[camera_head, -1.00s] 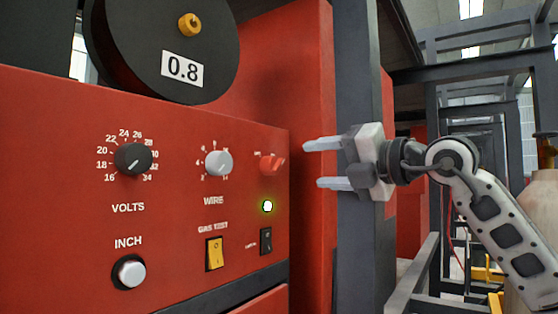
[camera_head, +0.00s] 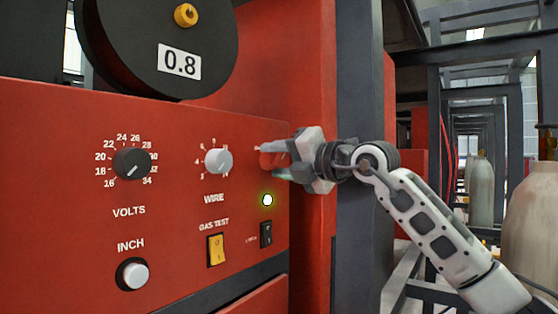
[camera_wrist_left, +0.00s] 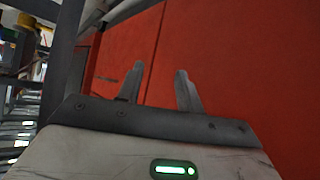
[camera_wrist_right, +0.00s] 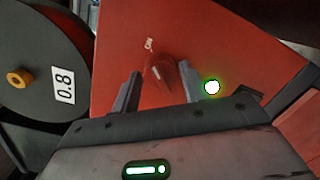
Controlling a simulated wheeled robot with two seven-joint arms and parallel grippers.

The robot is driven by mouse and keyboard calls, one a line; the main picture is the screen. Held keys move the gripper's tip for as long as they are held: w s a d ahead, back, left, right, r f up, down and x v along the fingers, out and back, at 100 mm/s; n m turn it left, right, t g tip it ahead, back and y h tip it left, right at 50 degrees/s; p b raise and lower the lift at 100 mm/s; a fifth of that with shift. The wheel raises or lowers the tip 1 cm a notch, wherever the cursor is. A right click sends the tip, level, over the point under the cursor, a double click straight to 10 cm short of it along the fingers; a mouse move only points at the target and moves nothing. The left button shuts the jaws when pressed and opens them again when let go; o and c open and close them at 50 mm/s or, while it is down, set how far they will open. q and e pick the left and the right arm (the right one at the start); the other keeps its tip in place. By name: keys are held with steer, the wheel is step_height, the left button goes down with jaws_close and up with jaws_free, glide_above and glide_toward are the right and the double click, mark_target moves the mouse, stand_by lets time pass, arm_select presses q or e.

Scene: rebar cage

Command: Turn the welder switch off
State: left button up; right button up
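The welder is a red panel with dials. Its red rotary switch (camera_head: 272,159) is at the panel's right, partly hidden by my right gripper (camera_head: 274,157). In the right wrist view the red switch (camera_wrist_right: 160,73) lies between the two fingers of my right gripper (camera_wrist_right: 161,83), with "ON" printed beside it. The fingers are open around the switch, with a gap on each side. The green lamp (camera_head: 267,200) below the switch is lit. My left gripper (camera_wrist_left: 158,80) shows only in the left wrist view, open and empty, in front of a red surface.
The panel also has a VOLTS dial (camera_head: 132,164), a WIRE dial (camera_head: 218,162), a yellow GAS TEST rocker (camera_head: 216,250), a black rocker (camera_head: 266,234) and an INCH button (camera_head: 133,275). A dark spool (camera_head: 150,50) stands above. Gas cylinders (camera_head: 532,220) stand at the right.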

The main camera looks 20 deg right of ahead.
steer(key=c, duration=0.6)
steer(key=shift+o, duration=0.2)
